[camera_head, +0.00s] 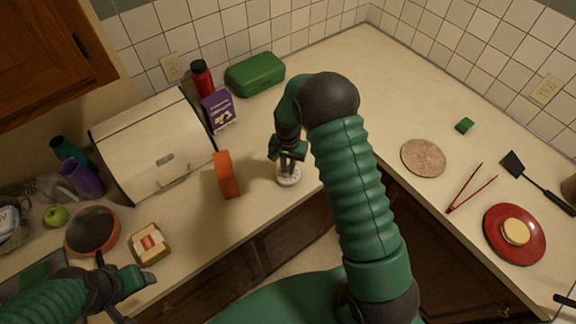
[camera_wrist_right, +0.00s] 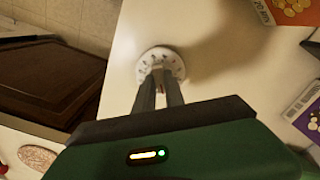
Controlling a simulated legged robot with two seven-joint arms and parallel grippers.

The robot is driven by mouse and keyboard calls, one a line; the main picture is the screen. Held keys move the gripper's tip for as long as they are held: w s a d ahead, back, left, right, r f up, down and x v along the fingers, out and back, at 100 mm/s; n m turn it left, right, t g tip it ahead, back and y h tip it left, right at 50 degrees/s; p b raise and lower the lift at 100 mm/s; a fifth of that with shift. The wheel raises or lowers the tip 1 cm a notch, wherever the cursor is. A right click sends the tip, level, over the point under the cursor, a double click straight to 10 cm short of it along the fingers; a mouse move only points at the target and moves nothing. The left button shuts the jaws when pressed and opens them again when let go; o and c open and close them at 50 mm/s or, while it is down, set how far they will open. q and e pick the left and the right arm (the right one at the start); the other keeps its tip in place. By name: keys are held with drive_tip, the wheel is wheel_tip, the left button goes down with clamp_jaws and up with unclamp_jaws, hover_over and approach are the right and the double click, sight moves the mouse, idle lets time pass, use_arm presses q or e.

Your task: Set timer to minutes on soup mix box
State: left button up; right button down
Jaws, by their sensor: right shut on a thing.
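A white round timer (camera_head: 289,180) with dark marks around its dial stands near the counter's front edge. My right gripper (camera_head: 287,166) points down at it from above. In the right wrist view, the narrow fingers are shut on the knob at the middle of the timer (camera_wrist_right: 177,64). An orange box (camera_head: 227,175) stands upright to the left of the timer. Its front shows in the right wrist view (camera_wrist_right: 290,8) with "20 min" and food pictures. A purple box (camera_head: 217,109) stands farther back. I cannot tell which is soup mix. My left gripper (camera_head: 138,281) is at the lower left, away from these.
A cream bread bin (camera_head: 150,150), red bottle (camera_head: 202,78) and green case (camera_head: 254,73) stand behind. A pan (camera_head: 92,230) and sandwich board (camera_head: 149,243) lie left. A cork trivet (camera_head: 423,158), tongs (camera_head: 470,188) and red plate (camera_head: 514,258) lie right.

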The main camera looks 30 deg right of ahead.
sight(288, 168)
drive_tip(key=c, duration=1.4)
unclamp_jaws()
drive_tip(key=shift+r, duration=0.1)
drive_tip(key=shift+r, duration=0.3)
wheel_tip(288, 168, up, 16)
drive_tip(key=b, duration=0.2)
drive_tip(key=shift+b, duration=0.35)
